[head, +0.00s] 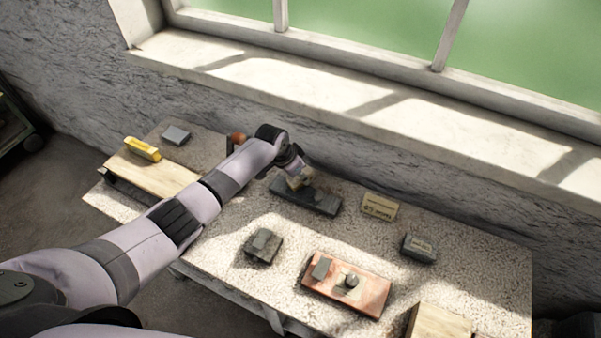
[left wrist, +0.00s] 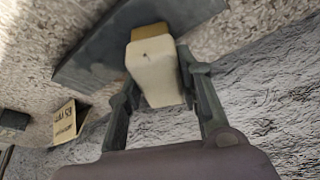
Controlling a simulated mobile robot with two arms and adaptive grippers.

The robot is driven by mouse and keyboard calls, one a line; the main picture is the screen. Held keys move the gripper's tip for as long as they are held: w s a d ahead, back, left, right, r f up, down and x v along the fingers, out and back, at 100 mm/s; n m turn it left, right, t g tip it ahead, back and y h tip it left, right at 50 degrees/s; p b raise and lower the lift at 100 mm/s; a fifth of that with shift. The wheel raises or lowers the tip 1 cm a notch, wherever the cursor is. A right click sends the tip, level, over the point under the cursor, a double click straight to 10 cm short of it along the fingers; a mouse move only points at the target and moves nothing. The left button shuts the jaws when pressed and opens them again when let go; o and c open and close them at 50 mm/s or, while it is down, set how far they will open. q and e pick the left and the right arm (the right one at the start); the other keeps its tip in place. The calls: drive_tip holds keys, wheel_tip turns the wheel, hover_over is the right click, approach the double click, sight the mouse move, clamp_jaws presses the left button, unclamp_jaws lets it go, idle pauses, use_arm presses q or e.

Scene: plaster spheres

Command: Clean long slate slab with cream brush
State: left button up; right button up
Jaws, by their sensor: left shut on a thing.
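The long slate slab (head: 318,203) is a dark, flat bar lying on the speckled table near its back edge; part of it also shows in the left wrist view (left wrist: 92,66). The cream brush (left wrist: 153,76) is a pale block with a tan end. My left gripper (left wrist: 160,80) is shut on it, one finger on each side. In the head view my left gripper (head: 299,178) is over the slab's left part, with the brush's tan end toward the slab. I cannot tell whether brush and slab touch. My right gripper is not in view.
A cream labelled card (head: 380,207) and a grey labelled block (head: 419,249) are right of the slab. In front are a dark stone piece (head: 263,246), a red board (head: 372,291) and a wooden block (head: 440,322). A yellow object (head: 142,149) lies far left. The wall stands close behind.

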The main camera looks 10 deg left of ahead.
use_arm(q)
drive_tip(key=shift+s+a+r+p, duration=0.4)
drive_tip(key=shift+r+p, duration=0.25)
drive_tip(key=shift+p, duration=0.2)
drive_tip(key=shift+s+a, duration=0.1)
drive_tip(key=shift+s, duration=0.2)
drive_tip(key=shift+f, duration=0.1)
drive_tip(key=shift+s+d+p, duration=0.2)
drive_tip(key=shift+d+p, duration=0.1)
drive_tip(key=shift+d, duration=0.75)
drive_tip(key=shift+s+d+p, duration=0.2)
drive_tip(key=shift+d+p, duration=0.1)
drive_tip(key=shift+d, duration=0.7)
drive_tip(key=shift+s+d+f, duration=0.1)
drive_tip(key=shift+s+d, duration=0.05)
drive_tip(key=shift+d, duration=0.65)
drive_tip(key=shift+s+d, duration=0.15)
drive_tip(key=shift+d, duration=0.65)
drive_tip(key=shift+f+b, duration=0.3)
drive_tip(key=shift+f, duration=0.35)
drive_tip(key=shift+r, duration=0.1)
